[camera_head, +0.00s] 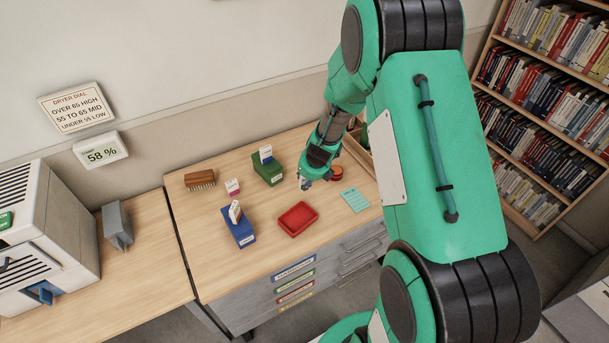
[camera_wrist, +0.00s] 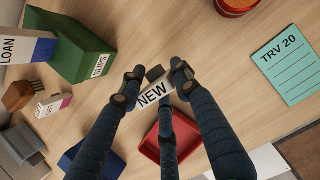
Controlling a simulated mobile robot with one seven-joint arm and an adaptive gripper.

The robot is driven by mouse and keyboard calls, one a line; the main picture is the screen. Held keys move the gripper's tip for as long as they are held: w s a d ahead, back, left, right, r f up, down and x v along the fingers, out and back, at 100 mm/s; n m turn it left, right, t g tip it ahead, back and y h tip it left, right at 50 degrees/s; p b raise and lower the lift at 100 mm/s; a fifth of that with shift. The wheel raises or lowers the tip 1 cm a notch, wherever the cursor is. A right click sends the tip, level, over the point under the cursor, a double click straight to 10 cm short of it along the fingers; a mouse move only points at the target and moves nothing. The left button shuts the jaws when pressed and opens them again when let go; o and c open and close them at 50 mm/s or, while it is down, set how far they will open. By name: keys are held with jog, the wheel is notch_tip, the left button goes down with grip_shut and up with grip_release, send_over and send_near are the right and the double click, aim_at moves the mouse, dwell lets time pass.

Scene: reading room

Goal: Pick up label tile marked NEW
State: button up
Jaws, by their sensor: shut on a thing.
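The label tile marked NEW (camera_wrist: 153,95) is white with black letters and sits between my fingertips in the wrist view. My gripper (camera_wrist: 154,83) is shut on it, and the tile looks tilted in the picture. A dark block shows just behind the tile; I cannot tell if it belongs to the tile. In the head view my gripper (camera_head: 304,184) hangs over the desk, above and behind the red tray (camera_head: 285,224), between the green box and the red round thing. The tile is too small to make out there.
A green box (camera_head: 274,175) marked SLIPS in the wrist view, a blue box (camera_head: 246,240), a brush (camera_head: 199,179), a small pink-and-white block (camera_head: 232,186), a red round thing (camera_head: 335,173) and a teal card (camera_head: 354,200) marked TRV 20 stand around.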

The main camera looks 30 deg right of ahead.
jog(key=s+a, duration=0.1)
jog(key=s, duration=0.3)
jog(key=s+a, duration=0.1)
jog(key=s, duration=0.2)
jog(key=s+a+r, duration=0.1)
jog(key=s, duration=0.3)
jog(key=shift+s+a+r, duration=0.1)
jog(key=shift+s, duration=0.25)
dwell(0.3)
